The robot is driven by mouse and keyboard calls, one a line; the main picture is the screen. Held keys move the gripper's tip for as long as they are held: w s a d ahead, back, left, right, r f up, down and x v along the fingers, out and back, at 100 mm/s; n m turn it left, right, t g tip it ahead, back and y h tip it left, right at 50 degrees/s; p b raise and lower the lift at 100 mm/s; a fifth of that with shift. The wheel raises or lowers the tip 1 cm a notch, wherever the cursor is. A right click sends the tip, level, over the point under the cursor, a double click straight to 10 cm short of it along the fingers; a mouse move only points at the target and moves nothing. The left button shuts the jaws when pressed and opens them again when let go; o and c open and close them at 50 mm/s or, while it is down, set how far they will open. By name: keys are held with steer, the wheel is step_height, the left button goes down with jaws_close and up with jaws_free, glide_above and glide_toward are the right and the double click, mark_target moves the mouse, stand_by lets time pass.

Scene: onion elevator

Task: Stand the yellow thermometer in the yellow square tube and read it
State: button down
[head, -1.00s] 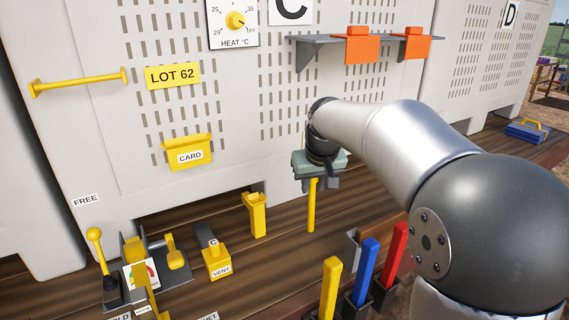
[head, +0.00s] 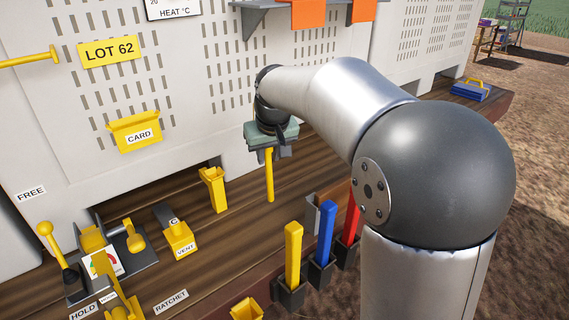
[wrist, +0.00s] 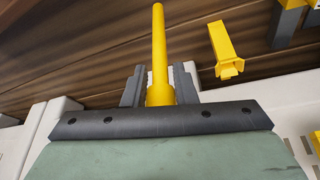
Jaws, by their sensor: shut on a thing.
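The yellow thermometer (head: 269,178) is a thin yellow rod hanging upright below my gripper (head: 268,152). My gripper is shut on its upper end; the wrist view shows the rod (wrist: 158,50) between the two dark fingers (wrist: 159,88). The yellow square tube (head: 214,190) stands on the wooden deck to the left of the thermometer, with a flared open top. It also shows in the wrist view (wrist: 224,47), to the right of the rod. The thermometer is apart from the tube. No reading can be made out on the thermometer.
A yellow VENT block (head: 179,238) and a gauge with levers (head: 103,262) stand left of the tube. Yellow (head: 292,252), blue (head: 325,232) and red (head: 350,215) handles stand in holders at front right. The pale crate wall (head: 190,90) rises behind, with a yellow CARD holder (head: 137,132).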

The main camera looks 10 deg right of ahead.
steer(key=w+a+r+n+y+p, duration=0.1)
steer(key=w+a+r+n+p, duration=0.1)
steer(key=w+a+r, duration=0.35)
steer(key=w+a+r+n+y+p, duration=0.1)
steer(key=w+a+r+n, duration=0.15)
steer(key=a, duration=0.55)
steer(key=shift+s+a+f+b, duration=0.1)
steer(key=shift+s+f+b, duration=0.05)
steer(key=shift+f+b, duration=6.05)
steer(key=shift+f+p, duration=0.5)
steer(key=shift+f, duration=0.05)
steer(key=c, duration=1.1)
jaws_free()
